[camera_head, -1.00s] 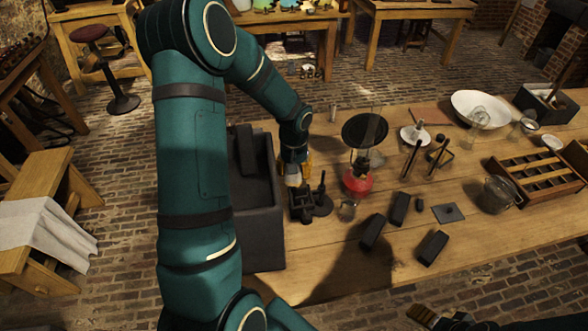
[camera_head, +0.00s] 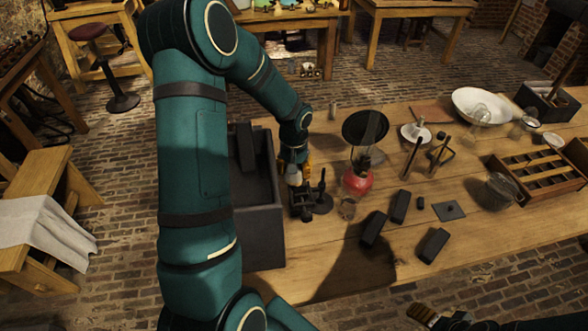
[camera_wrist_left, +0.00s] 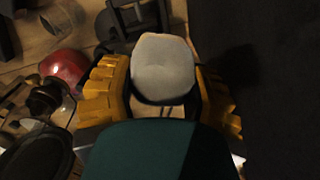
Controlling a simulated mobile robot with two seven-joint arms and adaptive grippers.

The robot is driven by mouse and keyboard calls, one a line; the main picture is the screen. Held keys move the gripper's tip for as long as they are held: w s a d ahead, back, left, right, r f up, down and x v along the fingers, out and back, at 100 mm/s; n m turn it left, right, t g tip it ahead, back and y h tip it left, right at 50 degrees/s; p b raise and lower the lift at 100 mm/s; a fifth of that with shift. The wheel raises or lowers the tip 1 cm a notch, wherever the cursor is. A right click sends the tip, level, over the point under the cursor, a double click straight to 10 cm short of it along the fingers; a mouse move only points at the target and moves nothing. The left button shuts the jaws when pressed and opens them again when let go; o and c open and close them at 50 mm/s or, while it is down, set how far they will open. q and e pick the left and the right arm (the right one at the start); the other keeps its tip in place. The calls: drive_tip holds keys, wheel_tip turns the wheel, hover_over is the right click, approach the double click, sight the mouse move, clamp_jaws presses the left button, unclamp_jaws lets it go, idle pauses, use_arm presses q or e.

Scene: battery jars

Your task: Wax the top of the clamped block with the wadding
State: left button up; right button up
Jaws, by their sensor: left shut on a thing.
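My left gripper (camera_head: 295,168) has yellow fingers and points down at the near side of the table, beside the dark bin. It is shut on the wadding (camera_wrist_left: 163,68), a pale grey rounded pad that fills the middle of the left wrist view between the fingers. The black clamp (camera_head: 302,206) stands on the table just in front of the gripper; part of it also shows at the top of the left wrist view (camera_wrist_left: 128,20). I cannot make out the block in the clamp or whether the wadding touches it. My right gripper (camera_head: 432,316) is at the bottom edge, partly cut off.
A dark open bin (camera_head: 265,240) stands close left of the clamp. Several dark blocks (camera_head: 373,229) lie farther right. The table's front strip is mostly clear.

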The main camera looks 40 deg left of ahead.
use_arm(q)
drive_tip(key=shift+f+b, duration=0.35)
drive_tip(key=shift+f, duration=0.15)
drive_tip(key=shift+w, duration=0.1)
drive_tip(key=shift+w+d+r+b, duration=0.1)
drive_tip(key=shift+w+d+b, duration=0.2)
drive_tip(key=shift+w+d, duration=0.85)
drive_tip(key=shift+w, duration=0.25)
drive_tip(key=shift+r, duration=0.1)
drive_tip(key=shift+s+a, duration=0.5)
drive_tip(key=shift+s, duration=0.15)
drive_tip(key=shift+s+a, duration=0.65)
drive_tip(key=shift+s, duration=0.15)
